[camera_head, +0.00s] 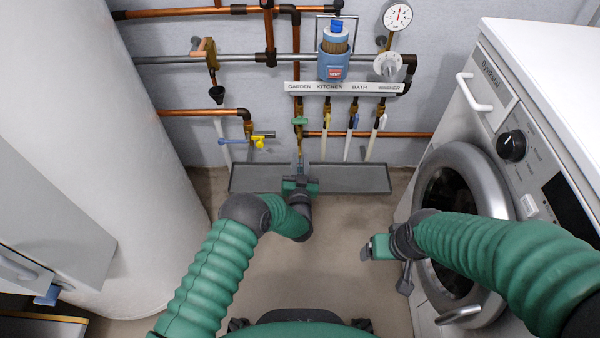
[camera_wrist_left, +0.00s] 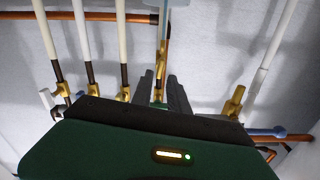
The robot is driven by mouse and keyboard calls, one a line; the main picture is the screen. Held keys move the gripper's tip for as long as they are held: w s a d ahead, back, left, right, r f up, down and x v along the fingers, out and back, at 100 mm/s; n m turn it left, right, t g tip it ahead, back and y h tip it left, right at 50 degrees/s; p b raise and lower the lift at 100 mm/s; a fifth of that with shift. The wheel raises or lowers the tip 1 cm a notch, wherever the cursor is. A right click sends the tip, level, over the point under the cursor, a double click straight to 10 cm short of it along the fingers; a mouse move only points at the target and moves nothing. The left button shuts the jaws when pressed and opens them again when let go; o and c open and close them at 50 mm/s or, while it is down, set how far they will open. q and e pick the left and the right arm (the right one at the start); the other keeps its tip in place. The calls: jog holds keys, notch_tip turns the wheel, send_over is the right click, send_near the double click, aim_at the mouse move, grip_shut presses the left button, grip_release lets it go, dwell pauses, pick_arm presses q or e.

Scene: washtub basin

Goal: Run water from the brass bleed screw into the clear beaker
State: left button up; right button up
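My left gripper (camera_head: 300,170) is above the dark tray, in front of the green-handled brass valve on the GARDEN pipe (camera_head: 299,124). In the left wrist view its dark fingers (camera_wrist_left: 162,92) stand close together, with a narrow pale strip (camera_wrist_left: 158,75) between them. I cannot tell whether they grip it. Brass fittings show on this pipe (camera_wrist_left: 162,50) beyond the fingers; I cannot tell which is the bleed screw. I cannot make out a clear beaker for certain. My right gripper (camera_head: 378,248) is beside the washer door, its fingers hard to read.
The long dark tray (camera_head: 350,178) lies along the wall. A washing machine (camera_head: 550,110) stands on the right and a white cylinder (camera_head: 100,130) on the left. The middle floor is clear.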

pick_arm(q)
jog(key=s+p, duration=0.3)
jog(key=s, duration=0.6)
jog(key=shift+s, duration=0.35)
pick_arm(e)
jog(key=v, duration=0.2)
jog(key=w+v, duration=0.1)
jog(key=v, duration=0.1)
jog(key=shift+r, duration=0.4)
